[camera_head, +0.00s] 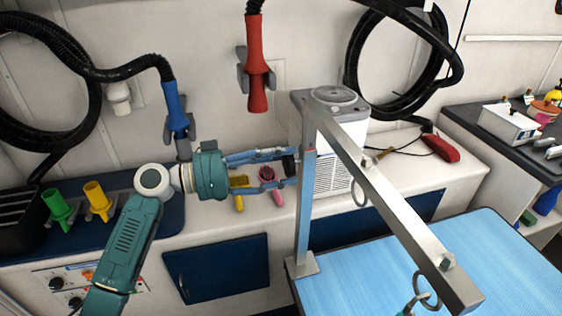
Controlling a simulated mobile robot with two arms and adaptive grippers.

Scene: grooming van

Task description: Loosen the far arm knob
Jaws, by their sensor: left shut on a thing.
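The grooming arm is a metal post (306,215) at the table's far left edge, with a long bar (395,205) running from its top toward the front right. A small dark knob (289,165) sits on the left side of the post. My left gripper (287,168) reaches in from the left, and its blue fingers are shut on the knob, one above and one below it. The fingers partly cover the knob, so its turn cannot be told.
The blue-topped table (400,270) fills the lower right. A white counter (215,215) behind holds a yellow brush (239,192), a pink brush (272,187) and a grey-topped white unit (335,150). A red nozzle (255,65) hangs above. Rings hang from the bar.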

